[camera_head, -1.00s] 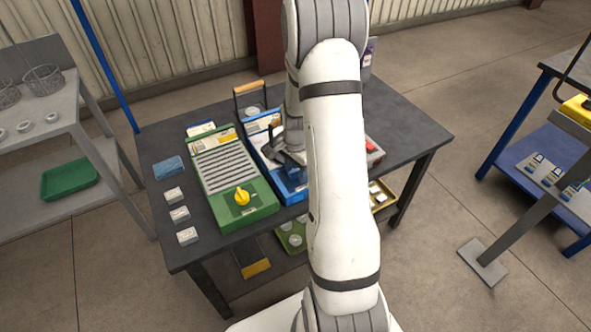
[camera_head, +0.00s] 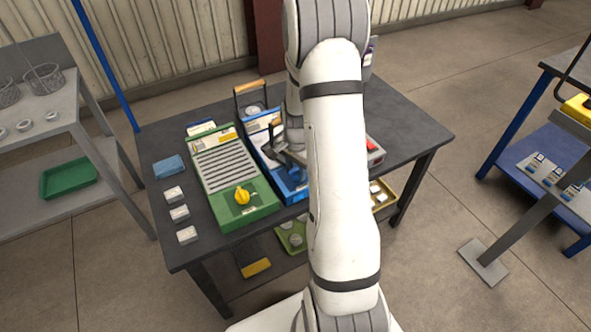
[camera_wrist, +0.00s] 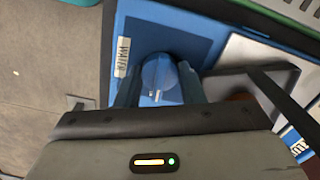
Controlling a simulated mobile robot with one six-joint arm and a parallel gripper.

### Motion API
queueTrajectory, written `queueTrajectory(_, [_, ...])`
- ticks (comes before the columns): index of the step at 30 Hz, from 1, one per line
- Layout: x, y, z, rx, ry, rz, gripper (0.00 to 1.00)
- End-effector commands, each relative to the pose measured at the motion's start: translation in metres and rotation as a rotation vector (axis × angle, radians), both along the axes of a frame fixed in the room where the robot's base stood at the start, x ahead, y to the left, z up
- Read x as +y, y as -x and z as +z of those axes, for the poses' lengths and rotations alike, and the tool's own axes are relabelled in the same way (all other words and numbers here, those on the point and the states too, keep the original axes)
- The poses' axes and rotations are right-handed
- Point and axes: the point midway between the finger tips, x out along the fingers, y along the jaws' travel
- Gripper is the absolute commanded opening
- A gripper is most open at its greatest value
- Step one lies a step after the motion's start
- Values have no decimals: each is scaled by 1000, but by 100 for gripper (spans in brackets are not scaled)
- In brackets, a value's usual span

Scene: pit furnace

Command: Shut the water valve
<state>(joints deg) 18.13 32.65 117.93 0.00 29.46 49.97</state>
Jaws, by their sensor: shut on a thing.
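The water valve is a round blue knob (camera_wrist: 158,74) on a blue panel, beside a white label reading "WATER" (camera_wrist: 122,57) in the wrist view. My gripper (camera_wrist: 160,84) is shut on the knob, with one finger at each side of it. Small pale marks show on the knob's near side. In the head view the blue unit (camera_head: 291,187) stands on the dark table, and my gripper (camera_head: 284,156) is over its front part. My arm hides much of that unit's right side, and the knob is not clear there.
A green unit (camera_head: 233,180) with a yellow knob (camera_head: 242,195) stands close on the left. White blocks (camera_head: 179,213) and a blue cloth (camera_head: 169,167) lie at the table's left edge. A dark handle (camera_wrist: 262,85) is close right of my gripper in the wrist view.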

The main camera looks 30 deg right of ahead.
Motion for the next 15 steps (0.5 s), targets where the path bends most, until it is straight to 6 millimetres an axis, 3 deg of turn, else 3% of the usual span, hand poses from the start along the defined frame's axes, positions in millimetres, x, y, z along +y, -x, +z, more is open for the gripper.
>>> queueTrajectory(15, [-1, 0, -1, -2, 1, 440, 12])
